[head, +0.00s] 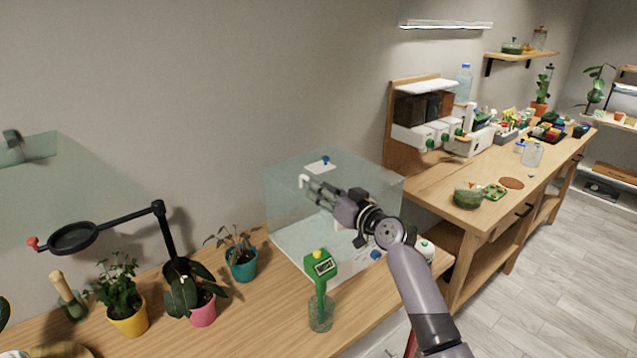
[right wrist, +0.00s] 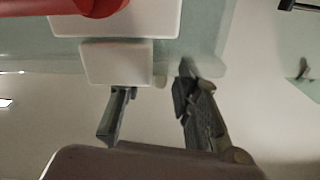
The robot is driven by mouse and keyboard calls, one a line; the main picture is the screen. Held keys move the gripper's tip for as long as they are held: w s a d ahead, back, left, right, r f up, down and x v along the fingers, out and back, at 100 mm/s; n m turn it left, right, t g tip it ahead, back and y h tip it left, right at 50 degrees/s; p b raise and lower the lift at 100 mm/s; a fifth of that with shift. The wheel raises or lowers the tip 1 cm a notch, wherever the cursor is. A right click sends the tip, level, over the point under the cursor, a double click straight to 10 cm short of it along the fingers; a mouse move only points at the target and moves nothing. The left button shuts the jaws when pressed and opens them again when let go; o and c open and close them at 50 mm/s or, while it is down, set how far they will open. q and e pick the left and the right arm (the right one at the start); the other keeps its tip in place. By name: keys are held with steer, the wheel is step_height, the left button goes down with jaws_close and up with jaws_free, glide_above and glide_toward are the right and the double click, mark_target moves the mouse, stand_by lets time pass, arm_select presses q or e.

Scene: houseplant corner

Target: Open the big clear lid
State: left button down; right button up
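The big clear lid (head: 285,200) is a see-through box cover on the wooden bench, in the middle of the head view. It looks closed over a pale base. A white plate with a blue knob (head: 324,160) shows at its top. My right gripper (head: 308,184) is at the lid's front, beside a small white piece (head: 303,180). In the right wrist view the fingers (right wrist: 152,88) are apart, with a white block (right wrist: 115,62) just beyond the tips. I cannot tell whether they touch it. My arm hides part of the lid. My left gripper is not in view.
Potted plants (head: 128,310) and a black magnifier arm (head: 165,235) stand to the left. A second bench (head: 430,190) with a drinks machine is at right. A red part (right wrist: 50,8) crosses the wrist view's top.

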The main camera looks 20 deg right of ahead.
steer(key=shift+x, duration=1.05)
steer(key=shift+c, duration=0.2)
jaws_close()
